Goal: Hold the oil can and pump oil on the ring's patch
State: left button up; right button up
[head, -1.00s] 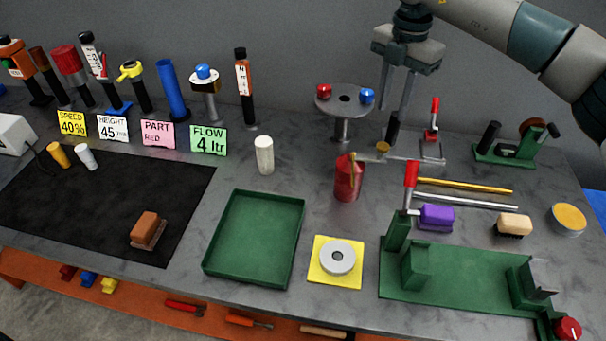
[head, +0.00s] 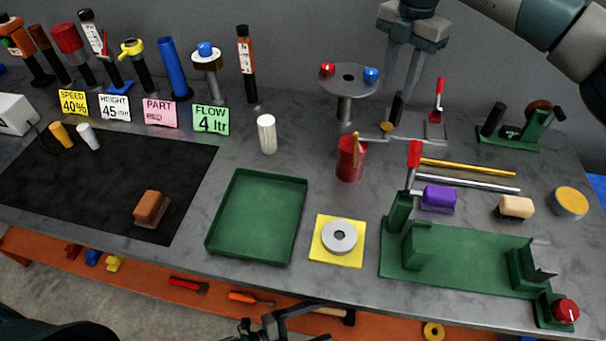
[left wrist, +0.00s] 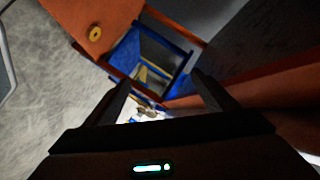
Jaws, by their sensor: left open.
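The oil can is a red can (head: 350,163) with a thin brass spout, standing upright on the grey table in the head view. The grey ring (head: 340,237) lies flat on a yellow square (head: 323,250) in front of it. I cannot make out a separate patch on the ring. My left gripper (head: 282,322) shows dark at the bottom edge of the head view, in front of the table. In the left wrist view its two fingers (left wrist: 160,95) are apart and empty. My right gripper (head: 400,85) hangs at the top right, its fingers apart, behind the can.
A green tray (head: 209,238) lies left of the ring, and a green fixture (head: 460,257) with a red-handled clamp lies right. A purple block (head: 439,198) and rods are near the fixture. An orange shelf (head: 215,290) runs below the table. A blue crate (left wrist: 125,50) shows in the left wrist view.

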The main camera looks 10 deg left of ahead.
pick_arm(q)
jog(key=s+d+r+m+g+h, duration=0.1)
jog(key=s+d+r+m+h, duration=0.2)
jog(key=r, duration=0.6)
jog(key=s+d+r+m+g+h, duration=0.25)
jog(key=r+m, duration=0.25)
jog(key=r, duration=0.4)
jog(key=s+d+r+m+g+h, duration=0.15)
jog(key=r+m+h, duration=0.25)
jog(key=r, duration=0.5)
jog(key=w+d+r+m+g+h, duration=0.1)
jog(key=w+r+m+g, duration=0.1)
jog(key=r+m, duration=0.5)
jog(key=w+d+r+m+g+h, duration=0.1)
jog(key=w+d+r+m+g, duration=0.1)
jog(key=r+m, duration=0.45)
jog(key=t+y, duration=0.9)
jog(key=t, duration=0.1)
send_near(367, 140)
jog(key=a+f, duration=0.3)
jog(key=a, duration=0.3)
jog(key=shift+s+r+m, duration=0.2)
jog(key=shift+s+m, duration=0.15)
jog(key=shift+s, duration=0.05)
jog(key=x, duration=1.7)
jog(key=shift+w+d, duration=0.1)
jog(key=shift+d, duration=0.1)
